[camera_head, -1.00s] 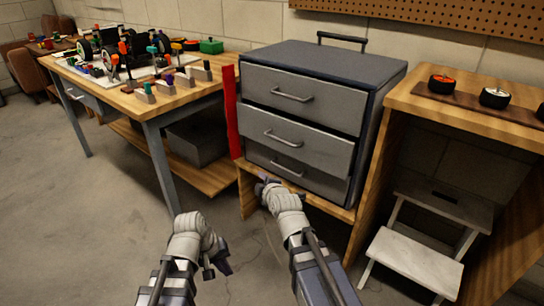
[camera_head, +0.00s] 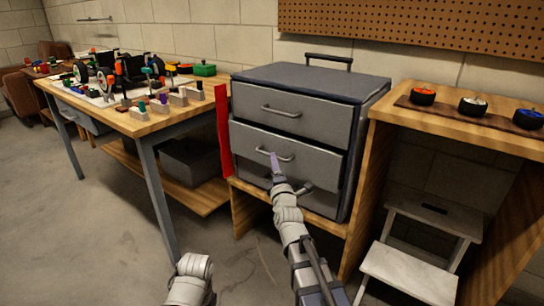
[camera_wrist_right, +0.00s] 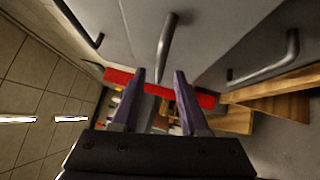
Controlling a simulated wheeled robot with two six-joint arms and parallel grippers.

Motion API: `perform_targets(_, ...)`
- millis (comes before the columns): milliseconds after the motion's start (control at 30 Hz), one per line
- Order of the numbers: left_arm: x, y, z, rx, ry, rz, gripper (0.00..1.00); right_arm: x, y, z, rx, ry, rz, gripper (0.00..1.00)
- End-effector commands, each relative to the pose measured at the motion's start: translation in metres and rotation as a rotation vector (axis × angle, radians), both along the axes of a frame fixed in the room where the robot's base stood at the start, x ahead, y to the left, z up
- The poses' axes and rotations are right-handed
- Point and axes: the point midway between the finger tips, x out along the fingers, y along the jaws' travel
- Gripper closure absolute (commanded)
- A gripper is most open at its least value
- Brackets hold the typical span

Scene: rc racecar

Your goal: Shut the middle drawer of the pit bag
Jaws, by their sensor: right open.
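The pit bag (camera_head: 305,82) is a dark grey box with three grey drawers, standing on a wooden bench. Its middle drawer (camera_head: 318,162) stands out a little from the body, its right side showing. My right gripper (camera_head: 275,158) is open in front of this drawer, beside its bar handle (camera_head: 290,154). In the right wrist view the two purple fingers (camera_wrist_right: 160,90) are apart and empty, with the middle handle (camera_wrist_right: 167,38) just beyond their tips; contact cannot be told. My left arm shows at the bottom edge, with its fingers out of view.
The top drawer (camera_head: 325,118) looks flush; the bottom drawer (camera_head: 320,203) is partly behind my right arm. A red strip (camera_head: 223,130) stands at the bag's left. A workbench (camera_head: 150,122) with parts is left, a wheel shelf (camera_head: 450,118) and step stool (camera_head: 410,272) right.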

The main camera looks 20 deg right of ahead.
Motion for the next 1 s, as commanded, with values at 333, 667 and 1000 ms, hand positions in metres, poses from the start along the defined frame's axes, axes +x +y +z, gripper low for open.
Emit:
perform_targets(333, 0.0, 0.0, 0.007, -0.001, 0.0, 0.001, 1.0, 0.045, -0.005, 0.006, 0.0, 0.001, 0.001, 0.56)
perform_targets(667, 0.0, 0.0, 0.006, -0.001, 0.0, 0.001, 1.0, 0.045, -0.005, 0.006, 0.0, 0.001, 0.001, 0.66)
perform_targets(1000, 0.0, 0.0, 0.006, -0.001, 0.0, 0.001, 1.0, 0.045, -0.005, 0.006, 0.0, 0.001, 0.001, 1.0)
